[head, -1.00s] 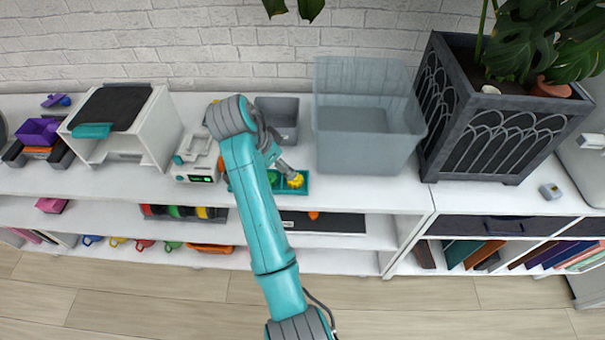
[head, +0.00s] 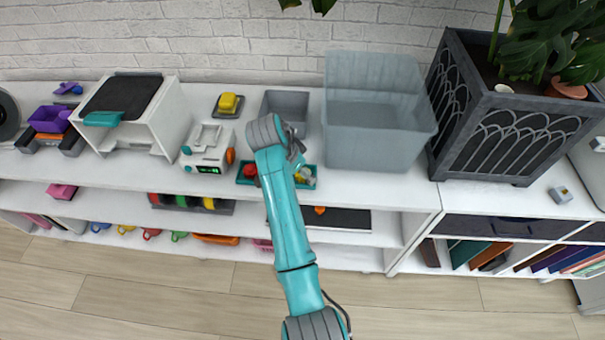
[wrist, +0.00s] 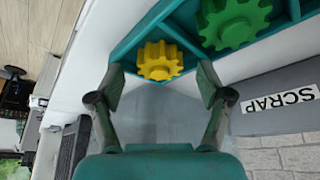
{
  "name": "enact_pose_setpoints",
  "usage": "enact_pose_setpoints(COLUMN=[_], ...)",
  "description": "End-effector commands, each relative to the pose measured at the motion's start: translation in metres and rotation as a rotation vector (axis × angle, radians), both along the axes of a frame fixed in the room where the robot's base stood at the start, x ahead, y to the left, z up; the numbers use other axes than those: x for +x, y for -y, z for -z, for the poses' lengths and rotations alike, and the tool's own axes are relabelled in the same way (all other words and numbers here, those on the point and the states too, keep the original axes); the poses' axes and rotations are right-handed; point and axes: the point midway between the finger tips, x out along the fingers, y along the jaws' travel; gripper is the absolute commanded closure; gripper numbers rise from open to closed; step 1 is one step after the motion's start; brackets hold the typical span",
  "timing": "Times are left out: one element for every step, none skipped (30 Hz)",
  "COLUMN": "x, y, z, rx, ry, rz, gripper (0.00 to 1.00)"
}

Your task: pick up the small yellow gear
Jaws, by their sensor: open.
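The small yellow gear (wrist: 160,61) lies at the edge of a teal tray (wrist: 180,30), beside a larger green gear (wrist: 234,20). In the head view the yellow gear (head: 304,176) is partly hidden by my gripper. My gripper (wrist: 161,88) is open in the wrist view. Its two fingers stand apart on either side of the yellow gear's line, with nothing between them. In the head view my gripper (head: 299,166) is over the right end of the teal tray (head: 243,181). Whether the fingers touch the tray cannot be told.
A grey bin (head: 287,103) stands behind the tray; a SCRAP label (wrist: 280,100) shows in the wrist view. A large clear bin (head: 375,135) is to the right. A white device (head: 209,148) stands left of the tray. A red piece (head: 250,171) lies in the tray's left part.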

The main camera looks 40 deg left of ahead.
Motion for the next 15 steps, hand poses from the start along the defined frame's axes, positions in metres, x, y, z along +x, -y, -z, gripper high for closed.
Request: enact_pose_setpoints(x=[0.0, -0.0001, -0.0001, -0.0001, -0.0001, -0.0001, -0.0002, -0.0002, -0.0002, -0.0003, -0.0003, -0.0003, -0.0003, -0.0003, -0.0003], y=[0.0, 0.0, 0.0, 0.0, 0.0, 0.0, 0.0, 0.0001, 0.0001, 0.0001, 0.0001, 0.0001, 0.0001, 0.0001, 0.0001], z=[-0.0001, -0.0002, -0.0002, -0.0003, -0.0003, -0.0003, -0.0002, -0.0001, -0.0001, -0.0001, -0.0001, -0.0001, -0.0001, -0.0001, 0.0], rx=[0.0, 0.0, 0.0, 0.0, 0.0, 0.0, 0.0, 0.0, 0.0, 0.0, 0.0, 0.0, -0.001, -0.001, -0.001], ry=[0.0, 0.0, 0.0, 0.0, 0.0, 0.0, 0.0, 0.0, 0.0, 0.0, 0.0, 0.0, 0.0, 0.0, 0.0], rz=[0.0, 0.0, 0.0, 0.0, 0.0, 0.0, 0.0, 0.0, 0.0, 0.0, 0.0, 0.0, 0.0, 0.0, 0.0], gripper=[0.22, 0.22, 0.24, 0.32, 0.39, 0.49, 0.57, 0.64, 0.71, 0.71, 0.72, 0.72, 0.72, 0.72, 0.72])
